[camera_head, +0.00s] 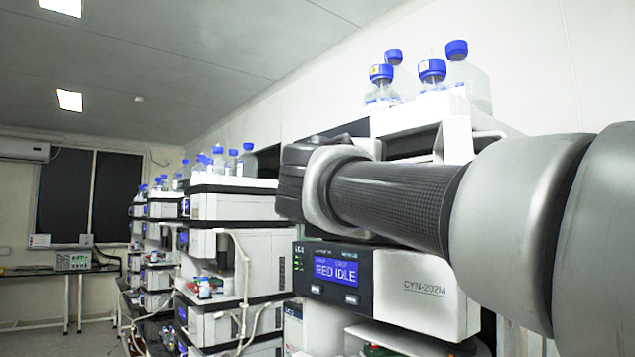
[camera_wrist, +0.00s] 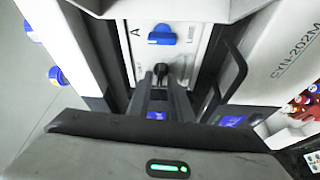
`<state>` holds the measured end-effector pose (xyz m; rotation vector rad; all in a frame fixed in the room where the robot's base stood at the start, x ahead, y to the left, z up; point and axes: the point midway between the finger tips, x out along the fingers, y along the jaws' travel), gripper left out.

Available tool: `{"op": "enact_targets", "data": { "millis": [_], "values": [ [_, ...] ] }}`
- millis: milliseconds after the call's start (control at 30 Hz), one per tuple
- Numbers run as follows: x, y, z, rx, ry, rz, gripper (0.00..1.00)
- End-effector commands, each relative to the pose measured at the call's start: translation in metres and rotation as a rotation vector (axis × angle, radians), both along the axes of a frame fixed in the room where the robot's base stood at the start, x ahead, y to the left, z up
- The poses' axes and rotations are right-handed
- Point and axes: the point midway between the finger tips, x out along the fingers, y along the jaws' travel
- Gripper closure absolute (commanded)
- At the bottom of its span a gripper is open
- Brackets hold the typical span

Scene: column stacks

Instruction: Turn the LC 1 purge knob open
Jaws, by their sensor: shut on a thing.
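In the wrist view, a white panel holds a blue knob (camera_wrist: 162,35) beside a letter A. Below it is a small dark knob (camera_wrist: 160,70). My gripper (camera_wrist: 164,82) reaches to the panel, with its fingertips closed around the dark knob. The fingers partly cover the dark knob, so its turn angle cannot be told. The blue knob is clear of the fingers.
The CYN-202M unit (camera_head: 430,290) sits just below my arm. Capped bottles (camera_head: 468,80) stand on top of the stack. More instrument stacks (camera_head: 235,210) with loose tubing line the left. A dark handle-like bar (camera_wrist: 235,70) is close to the right of the fingers.

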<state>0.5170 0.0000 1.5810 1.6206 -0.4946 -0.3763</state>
Motion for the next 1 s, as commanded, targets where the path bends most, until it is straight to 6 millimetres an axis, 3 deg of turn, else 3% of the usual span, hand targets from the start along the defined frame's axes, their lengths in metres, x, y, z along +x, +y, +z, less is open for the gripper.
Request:
{"op": "enact_targets", "data": {
  "millis": [533, 567, 600, 1000],
  "values": [
    [0.0001, -0.0009, -0.0013, -0.015, 0.023, -0.003, 1.00],
    [0.0001, -0.0009, -0.0012, -0.015, 0.023, -0.003, 0.79],
    [0.0002, -0.0008, -0.0011, -0.015, 0.023, -0.003, 0.74],
    [0.0000, -0.0004, -0.0004, -0.015, 0.021, -0.001, 0.74]
  ]
}}
